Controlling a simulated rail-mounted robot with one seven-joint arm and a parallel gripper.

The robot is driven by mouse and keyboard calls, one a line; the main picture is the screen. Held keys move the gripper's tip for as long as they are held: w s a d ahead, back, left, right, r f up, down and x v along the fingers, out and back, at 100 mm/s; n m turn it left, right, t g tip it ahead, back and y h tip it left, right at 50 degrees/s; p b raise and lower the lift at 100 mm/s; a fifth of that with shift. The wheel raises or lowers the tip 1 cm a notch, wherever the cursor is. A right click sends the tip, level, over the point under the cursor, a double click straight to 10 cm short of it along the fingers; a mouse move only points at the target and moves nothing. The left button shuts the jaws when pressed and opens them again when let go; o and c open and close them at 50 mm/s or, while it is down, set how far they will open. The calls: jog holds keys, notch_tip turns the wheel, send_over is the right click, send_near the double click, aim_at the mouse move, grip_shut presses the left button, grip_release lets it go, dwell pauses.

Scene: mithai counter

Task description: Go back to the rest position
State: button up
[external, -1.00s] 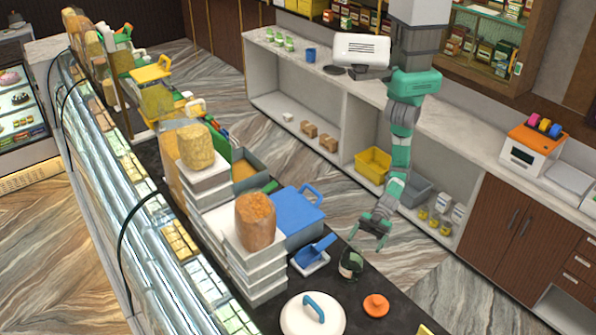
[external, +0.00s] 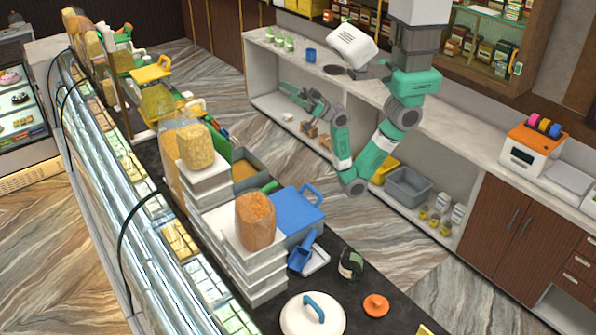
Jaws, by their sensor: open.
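My gripper (external: 290,92) is in the external view, raised over the aisle in front of the back counter's open shelves. Its fingers point to the upper left, spread apart, with nothing seen between them. My arm is folded, with its elbow low over the aisle floor and the forearm rising to the left. The gripper is well apart from the dark front counter and the things on it.
The dark counter (external: 388,299) holds a dark jar (external: 350,264), a blue scoop (external: 301,254), an orange-red lidded item (external: 376,304), a white lid (external: 313,318) and stacked white boxes (external: 258,272). The back counter (external: 455,133) stands close behind my arm. The aisle floor (external: 300,170) is clear.

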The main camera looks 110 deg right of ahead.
notch_tip(320, 180, up, 12)
jog(key=p, duration=1.1)
